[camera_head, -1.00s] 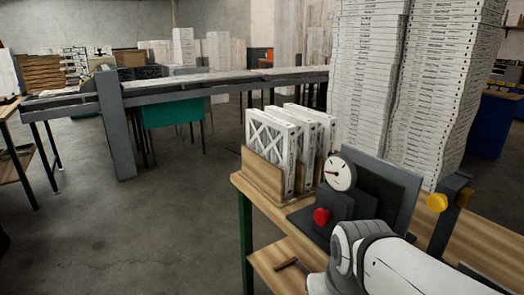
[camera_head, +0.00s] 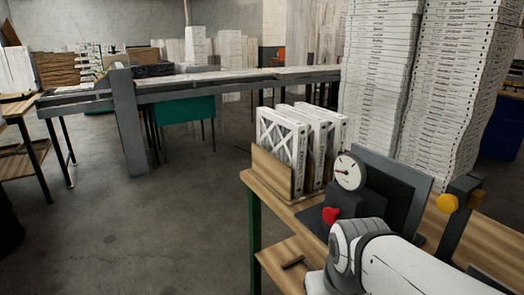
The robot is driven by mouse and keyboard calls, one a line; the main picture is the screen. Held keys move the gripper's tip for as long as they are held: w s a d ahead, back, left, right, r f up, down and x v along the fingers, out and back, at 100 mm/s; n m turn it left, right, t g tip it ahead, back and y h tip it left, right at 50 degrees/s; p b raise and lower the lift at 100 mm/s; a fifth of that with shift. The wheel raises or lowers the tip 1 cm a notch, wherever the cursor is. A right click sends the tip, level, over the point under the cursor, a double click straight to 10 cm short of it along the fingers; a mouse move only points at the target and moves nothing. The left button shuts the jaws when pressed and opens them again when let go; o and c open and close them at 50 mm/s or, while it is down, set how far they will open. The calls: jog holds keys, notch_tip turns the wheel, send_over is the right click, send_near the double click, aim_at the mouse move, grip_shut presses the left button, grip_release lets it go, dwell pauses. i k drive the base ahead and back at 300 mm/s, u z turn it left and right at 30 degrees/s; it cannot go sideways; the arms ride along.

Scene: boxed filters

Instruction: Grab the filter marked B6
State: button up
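Three white boxed filters (camera_head: 281,136) stand upright in a row in a wooden rack (camera_head: 271,172) on the wooden workbench. The front one shows a white cross-brace face. Print on their narrow edges is too small to read, so I cannot tell which is marked B6. Part of my white arm shows at the lower right, in front of the bench. My gripper is not in the picture.
A dial gauge (camera_head: 349,171) on a dark device with a red knob (camera_head: 331,215) stands right of the rack. Tall stacks of white filters (camera_head: 377,90) rise behind it. A long grey conveyor (camera_head: 230,84) crosses the back. Open concrete floor (camera_head: 150,230) lies left of the bench.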

aim_at(285, 136)
jog(key=u, duration=1.6)
jog(key=i, duration=2.4)
jog(key=z, duration=3.2)
jog(key=i, duration=0.95)
jog(key=u, duration=0.15)
